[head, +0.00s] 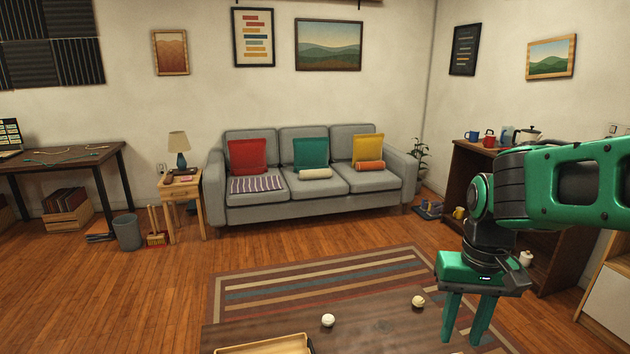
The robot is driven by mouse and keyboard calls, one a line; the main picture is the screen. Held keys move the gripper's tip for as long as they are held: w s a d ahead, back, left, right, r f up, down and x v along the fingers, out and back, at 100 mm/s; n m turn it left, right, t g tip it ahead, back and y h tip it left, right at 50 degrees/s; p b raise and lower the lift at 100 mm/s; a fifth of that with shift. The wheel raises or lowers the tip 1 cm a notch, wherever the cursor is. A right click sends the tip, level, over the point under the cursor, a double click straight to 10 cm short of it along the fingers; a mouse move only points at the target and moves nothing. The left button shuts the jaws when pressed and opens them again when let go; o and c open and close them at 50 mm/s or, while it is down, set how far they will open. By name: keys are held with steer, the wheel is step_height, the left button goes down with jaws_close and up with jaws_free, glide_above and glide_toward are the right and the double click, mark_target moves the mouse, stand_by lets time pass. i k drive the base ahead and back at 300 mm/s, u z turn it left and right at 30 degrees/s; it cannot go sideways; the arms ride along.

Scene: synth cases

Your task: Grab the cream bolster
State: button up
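The cream bolster (316,174) is a small pale roll lying on the middle seat of the grey sofa (248,199), in front of a teal cushion (309,152). My gripper (466,335) is at the lower right, pointing down, near the right end of the low dark table (380,310). Its two green fingers are apart with nothing seen between them. It is far from the bolster, which is across the room and fully in view.
An orange bolster (369,166) and yellow cushion (368,148) are on the right seat, a red cushion (247,156) on the left. Two pale balls and a wooden tray (265,346) are on the low table. A striped rug (320,272) and bare floor lie before the sofa.

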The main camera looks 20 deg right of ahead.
mark_target(321, 173)
steer(key=z, duration=2.45)
steer(key=i, duration=3.8)
steer(key=u, duration=0.5)
